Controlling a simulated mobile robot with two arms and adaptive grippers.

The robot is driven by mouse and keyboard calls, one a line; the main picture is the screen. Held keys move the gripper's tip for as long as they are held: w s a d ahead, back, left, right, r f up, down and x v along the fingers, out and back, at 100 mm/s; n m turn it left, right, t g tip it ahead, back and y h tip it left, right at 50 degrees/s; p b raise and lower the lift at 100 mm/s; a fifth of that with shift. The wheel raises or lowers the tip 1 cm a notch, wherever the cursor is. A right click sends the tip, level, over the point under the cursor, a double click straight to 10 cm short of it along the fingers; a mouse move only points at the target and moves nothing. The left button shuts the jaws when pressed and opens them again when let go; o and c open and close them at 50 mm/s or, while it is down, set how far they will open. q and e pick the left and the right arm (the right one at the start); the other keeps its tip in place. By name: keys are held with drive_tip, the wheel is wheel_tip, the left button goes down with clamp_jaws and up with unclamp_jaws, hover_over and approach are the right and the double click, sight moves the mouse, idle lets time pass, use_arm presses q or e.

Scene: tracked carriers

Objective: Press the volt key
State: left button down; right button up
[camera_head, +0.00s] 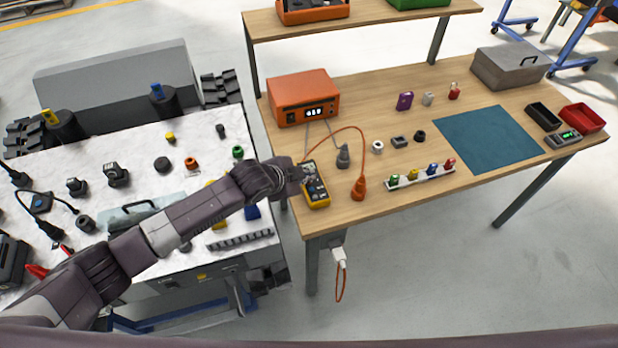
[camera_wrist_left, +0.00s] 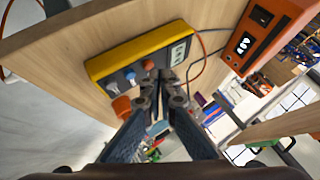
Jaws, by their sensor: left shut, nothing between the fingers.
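The yellow multimeter (camera_head: 319,203) lies on the wooden bench near its left front edge. In the left wrist view the multimeter (camera_wrist_left: 107,66) shows a pale display panel (camera_wrist_left: 180,52) at one end and a row of small coloured keys, including a blue one (camera_wrist_left: 130,75) and an orange-red one (camera_wrist_left: 147,64). I cannot read which is the volt key. My left gripper (camera_head: 303,173) is shut and empty at the multimeter, partly covering it. In the wrist view its fingertips (camera_wrist_left: 163,77) are close to the keys; contact cannot be told. My right gripper is out of view.
An orange power supply (camera_head: 303,98) stands behind the multimeter, with cables. An orange plug (camera_head: 360,188) and a dark grey plug (camera_head: 343,157) lie to the right. A rail of coloured pieces (camera_head: 420,178) and a blue mat (camera_head: 487,140) lie further right. A marble-topped cart stands left.

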use_arm(q)
drive_tip(key=shift+r, duration=0.3)
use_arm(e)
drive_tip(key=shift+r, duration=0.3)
use_arm(q)
wheel_tip(320, 180, up, 5)
drive_tip(key=p, duration=0.5)
drive_tip(key=shift+r, duration=0.1)
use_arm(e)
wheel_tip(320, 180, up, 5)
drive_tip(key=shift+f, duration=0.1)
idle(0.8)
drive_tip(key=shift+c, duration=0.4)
